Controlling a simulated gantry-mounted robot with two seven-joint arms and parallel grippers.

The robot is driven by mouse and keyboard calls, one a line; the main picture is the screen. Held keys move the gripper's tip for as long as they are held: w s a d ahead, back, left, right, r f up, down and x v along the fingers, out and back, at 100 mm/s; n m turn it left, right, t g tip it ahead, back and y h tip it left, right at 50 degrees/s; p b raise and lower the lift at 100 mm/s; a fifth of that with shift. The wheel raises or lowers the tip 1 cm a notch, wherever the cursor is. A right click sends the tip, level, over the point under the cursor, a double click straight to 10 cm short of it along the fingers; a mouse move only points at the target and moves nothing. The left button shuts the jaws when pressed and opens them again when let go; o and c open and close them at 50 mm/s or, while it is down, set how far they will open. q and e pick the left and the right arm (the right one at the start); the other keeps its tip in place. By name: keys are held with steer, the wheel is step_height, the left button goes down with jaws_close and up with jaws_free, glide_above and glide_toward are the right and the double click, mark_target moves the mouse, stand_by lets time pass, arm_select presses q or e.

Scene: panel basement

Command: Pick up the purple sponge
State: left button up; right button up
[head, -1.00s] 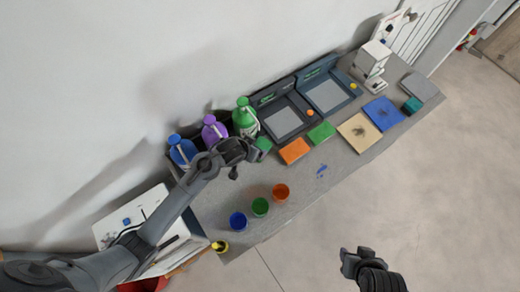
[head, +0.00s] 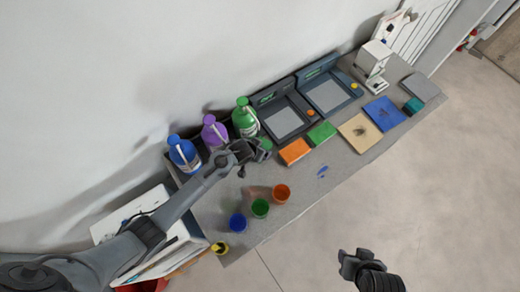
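I cannot make out a purple sponge in the head view; it may be hidden behind my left arm. An orange sponge-like block (head: 294,152) and a green one (head: 321,133) lie side by side on the grey bench in front of the trays. My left gripper (head: 262,154) is over the bench, left of the orange block and in front of the green bottle. A small green patch shows just behind its fingers. Its opening is too small to judge. My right gripper (head: 350,262) hangs over the floor, in front of the bench, away from everything.
Blue (head: 184,153), purple (head: 214,132) and green (head: 244,117) bottles stand near the wall. Blue (head: 237,223), green (head: 260,208) and orange (head: 281,193) cups stand near the bench's front edge. A blue spill (head: 322,171) lies right of the cups.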

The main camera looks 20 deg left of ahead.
arm_select(q)
steer(key=shift+c, duration=0.3)
steer(key=c, duration=0.8)
steer(key=shift+r, duration=0.6)
steer(key=r, duration=0.3)
steer(key=shift+d+r, duration=0.1)
steer(key=shift+d, duration=0.3)
steer(key=d+r, duration=0.2)
steer(key=d, duration=0.1)
steer(key=d+r+b, duration=0.1)
steer(key=d+r, duration=0.1)
steer(key=d, duration=0.2)
steer(key=d+r, duration=0.2)
steer(key=d, duration=0.2)
steer(key=shift+w+r+b, duration=0.1)
steer(key=shift+r+b, duration=0.2)
steer(key=shift+b, duration=0.05)
